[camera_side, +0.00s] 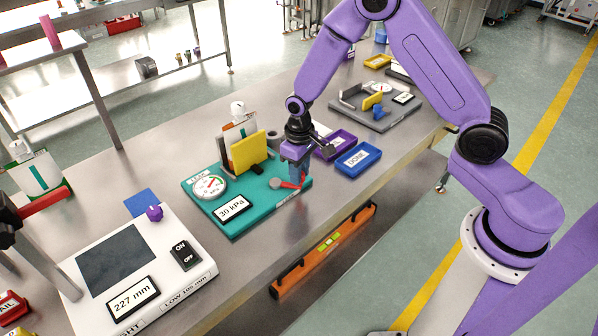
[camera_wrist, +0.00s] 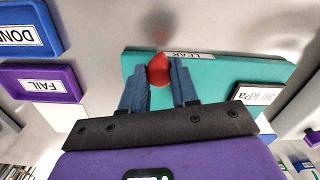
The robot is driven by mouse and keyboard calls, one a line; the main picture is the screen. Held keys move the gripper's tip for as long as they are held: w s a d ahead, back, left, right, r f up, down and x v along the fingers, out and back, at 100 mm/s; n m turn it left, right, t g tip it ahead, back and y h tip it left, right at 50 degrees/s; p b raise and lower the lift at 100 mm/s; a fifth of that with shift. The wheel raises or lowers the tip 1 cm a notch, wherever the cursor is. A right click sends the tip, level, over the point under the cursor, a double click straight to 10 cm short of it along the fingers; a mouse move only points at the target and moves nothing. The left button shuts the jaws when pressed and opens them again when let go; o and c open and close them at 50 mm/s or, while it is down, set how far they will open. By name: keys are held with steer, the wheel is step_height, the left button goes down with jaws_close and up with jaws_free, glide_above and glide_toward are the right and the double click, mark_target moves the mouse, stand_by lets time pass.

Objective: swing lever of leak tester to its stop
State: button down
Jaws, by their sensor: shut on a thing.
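The leak tester is a teal plate (camera_side: 240,222) with a round gauge (camera_side: 209,185) and a display (camera_side: 231,208) reading 30 kPa. Its lever has a grey hub (camera_side: 275,183) and a red handle (camera_side: 290,185) pointing right, toward the plate's right corner. My gripper (camera_side: 298,178) points down at that corner, with blue fingers shut on the red handle. In the wrist view, the handle's red end (camera_wrist: 158,70) sits between the fingers, close to the left one. The lever's hub is hidden in that view.
A purple FAIL tray (camera_side: 335,146) and blue DONE tray (camera_side: 359,157) lie to the right. A white measuring station (camera_side: 190,245) is at the left.

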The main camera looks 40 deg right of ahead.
steer(key=n, duration=0.1)
steer(key=w+d+n, duration=0.1)
steer(key=shift+n, duration=0.3)
steer(key=w+n, duration=0.1)
steer(key=d+n, duration=0.1)
steer(key=n, duration=0.1)
steer(key=shift+w+d, duration=0.1)
steer(key=shift+w, duration=0.25)
steer(key=shift+w+d+n, duration=0.15)
steer(key=shift+w+n, duration=0.55)
steer(key=shift+n, duration=0.65)
steer(key=shift+w+d+n, duration=0.1)
steer(key=shift+w+n, duration=0.55)
steer(key=shift+n, duration=0.7)
steer(key=shift+r, duration=0.1)
steer(key=c, duration=0.8)
jaws_free()
steer(key=shift+c, duration=0.2)
step_height(320, 180, up, 17)
steer(key=shift+r, duration=0.2)
